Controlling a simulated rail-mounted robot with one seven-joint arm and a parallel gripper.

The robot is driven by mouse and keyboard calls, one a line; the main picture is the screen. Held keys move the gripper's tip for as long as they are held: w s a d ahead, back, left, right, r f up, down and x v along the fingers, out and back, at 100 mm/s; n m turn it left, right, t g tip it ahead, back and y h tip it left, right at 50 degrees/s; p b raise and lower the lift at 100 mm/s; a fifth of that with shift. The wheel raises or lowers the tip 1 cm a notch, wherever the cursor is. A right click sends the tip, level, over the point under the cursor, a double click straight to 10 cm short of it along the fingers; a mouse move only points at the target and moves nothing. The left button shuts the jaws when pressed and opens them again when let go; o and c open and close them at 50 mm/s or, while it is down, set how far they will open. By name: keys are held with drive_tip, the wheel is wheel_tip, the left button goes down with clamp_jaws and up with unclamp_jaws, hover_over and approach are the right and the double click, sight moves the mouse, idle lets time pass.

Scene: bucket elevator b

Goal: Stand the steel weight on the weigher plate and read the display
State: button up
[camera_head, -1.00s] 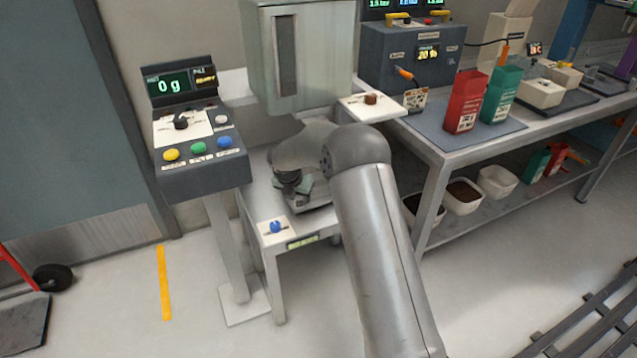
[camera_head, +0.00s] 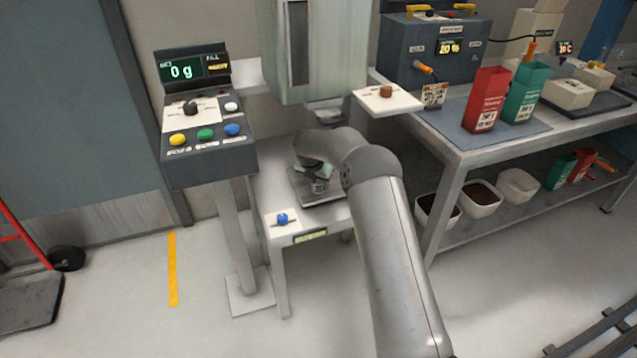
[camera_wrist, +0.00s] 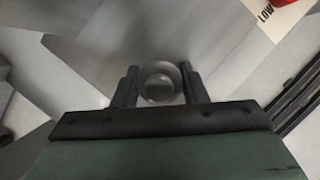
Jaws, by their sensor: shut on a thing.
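My gripper (camera_head: 317,174) points down over the weigher plate (camera_head: 334,196), a flat grey plate on the low stand under the hopper box. It is shut on the steel weight (camera_head: 318,187), a small shiny cylinder. In the wrist view the weight (camera_wrist: 158,84) sits upright between the two dark fingers (camera_wrist: 158,90), seen from above. The weight is at or just above the plate; I cannot tell whether it touches. The display (camera_head: 182,71) on the console reads 0 g. My wrist hides part of the plate.
A blue knob (camera_head: 282,218) sits on the stand's front left corner. The grey hopper box (camera_head: 325,50) hangs above the plate. A white shelf with a brown knob (camera_head: 386,91) juts out at right. The console (camera_head: 210,160) stands at left.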

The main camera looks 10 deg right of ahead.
drive_tip(key=o, duration=1.1)
drive_tip(key=shift+f, duration=0.1)
